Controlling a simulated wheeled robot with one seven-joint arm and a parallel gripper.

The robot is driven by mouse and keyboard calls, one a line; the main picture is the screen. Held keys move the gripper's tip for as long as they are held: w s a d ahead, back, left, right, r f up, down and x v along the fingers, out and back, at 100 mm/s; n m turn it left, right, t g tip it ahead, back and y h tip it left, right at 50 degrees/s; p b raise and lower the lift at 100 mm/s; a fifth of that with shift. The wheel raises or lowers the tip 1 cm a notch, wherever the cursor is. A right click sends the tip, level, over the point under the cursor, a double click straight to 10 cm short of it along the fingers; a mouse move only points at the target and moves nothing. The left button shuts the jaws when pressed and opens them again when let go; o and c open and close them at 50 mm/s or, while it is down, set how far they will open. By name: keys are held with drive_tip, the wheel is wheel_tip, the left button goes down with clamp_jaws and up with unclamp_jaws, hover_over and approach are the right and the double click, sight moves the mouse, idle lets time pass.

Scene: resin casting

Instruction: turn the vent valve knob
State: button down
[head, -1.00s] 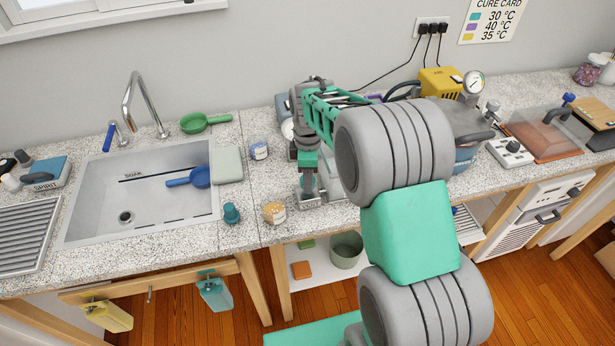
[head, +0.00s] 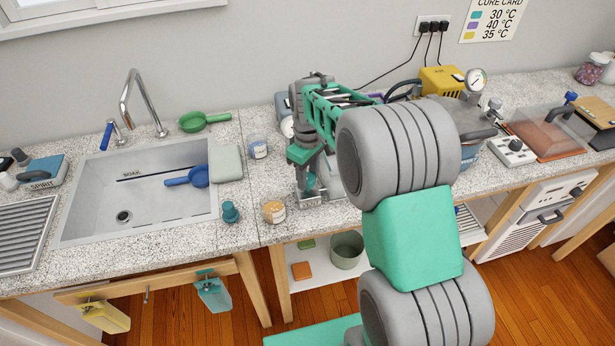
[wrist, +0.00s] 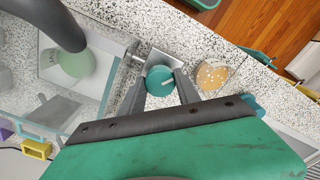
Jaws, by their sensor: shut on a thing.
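The vent valve knob (wrist: 159,82) is a round teal knob with a white pointer line, seen from above in the wrist view. The line points to the right and slightly up. The knob sits on a grey metal valve block (wrist: 160,60) beside a clear-walled box (wrist: 95,45). My gripper (wrist: 161,88) is shut on the knob, with one dark finger at each side. In the head view my gripper (head: 310,184) is low over the counter, right of the sink, and my arm hides part of the valve area.
A jar with orange contents (wrist: 212,75) stands close beside the valve; it shows in the head view (head: 273,211) too. The sink (head: 140,205) lies to the left. A yellow pump (head: 441,80) and a grey lidded pot (head: 470,125) stand to the right.

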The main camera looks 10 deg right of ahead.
drive_tip(key=m+b, duration=0.1)
drive_tip(key=m, duration=0.4)
drive_tip(key=shift+m, duration=0.3)
drive_tip(key=m, duration=0.5)
drive_tip(key=shift+a, duration=0.1)
idle(0.3)
drive_tip(key=c, duration=0.9)
unclamp_jaws()
wheel_tip(320, 180, up, 8)
drive_tip(key=shift+f+b, duration=0.25)
drive_tip(key=shift+b, duration=0.55)
drive_tip(key=shift+r, duration=0.2)
